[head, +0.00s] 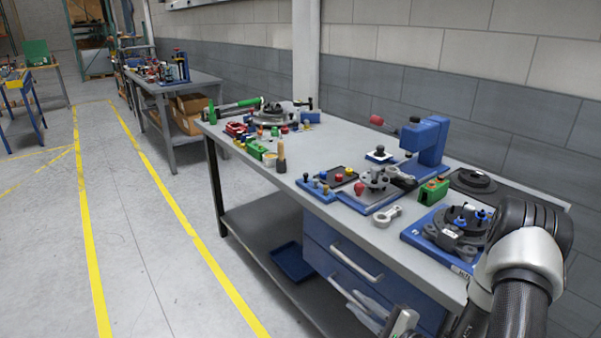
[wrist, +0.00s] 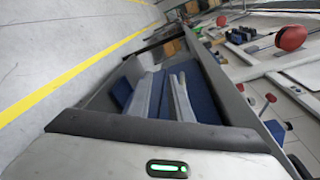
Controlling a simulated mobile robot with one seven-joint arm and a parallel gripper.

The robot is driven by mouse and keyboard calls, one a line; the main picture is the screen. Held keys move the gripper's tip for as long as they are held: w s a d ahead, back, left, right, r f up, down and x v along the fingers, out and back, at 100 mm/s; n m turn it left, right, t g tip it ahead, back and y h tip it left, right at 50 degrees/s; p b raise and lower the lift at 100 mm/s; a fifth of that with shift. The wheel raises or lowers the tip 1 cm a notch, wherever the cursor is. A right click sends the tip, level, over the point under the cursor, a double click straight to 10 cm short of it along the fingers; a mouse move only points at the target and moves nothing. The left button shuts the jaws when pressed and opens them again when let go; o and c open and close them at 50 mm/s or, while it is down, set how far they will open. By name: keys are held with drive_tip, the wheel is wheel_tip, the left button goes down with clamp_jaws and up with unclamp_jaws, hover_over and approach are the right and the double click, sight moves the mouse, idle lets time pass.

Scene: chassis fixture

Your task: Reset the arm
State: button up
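My gripper (head: 370,304) is low at the bottom of the head view, in front of the blue drawers (head: 340,252) under the workbench. My dark arm bends down at the right edge. In the wrist view my gripper (wrist: 166,84) shows two pale grey fingers with a narrow gap between them. Nothing shows between the fingers except the blue drawer front behind. I cannot tell whether a finger touches the drawers.
The grey workbench (head: 345,147) holds a blue press (head: 428,138), a chassis fixture on a blue plate (head: 457,232), a metal link (head: 387,216), a hammer (head: 235,108) and small parts. A blue tray (head: 293,262) sits on the lower shelf.

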drive_tip(key=s+a+r+n+g+y, duration=0.25)
drive_tip(key=a+r+n+g, duration=0.2)
drive_tip(key=r, duration=0.25)
drive_tip(key=s+a+r+n+g+y, duration=0.2)
drive_tip(key=a+r+n+g+y, duration=0.1)
drive_tip(key=a+r, duration=0.35)
drive_tip(key=s+a+r+n+g+h, duration=0.2)
drive_tip(key=s+r+n+g+h, duration=0.55)
drive_tip(key=s, duration=0.55)
drive_tip(key=s+d+r+n+t+h, duration=0.3)
drive_tip(key=s+d+r+t+h, duration=0.3)
drive_tip(key=d+r, duration=0.45)
wheel_tip(320, 180, up, 18)
drive_tip(key=h+p, duration=0.1)
drive_tip(key=p, duration=1.6)
drive_tip(key=shift+w+a+t+p, duration=0.15)
drive_tip(key=shift+w+t+p, duration=0.15)
drive_tip(key=shift+t, duration=0.1)
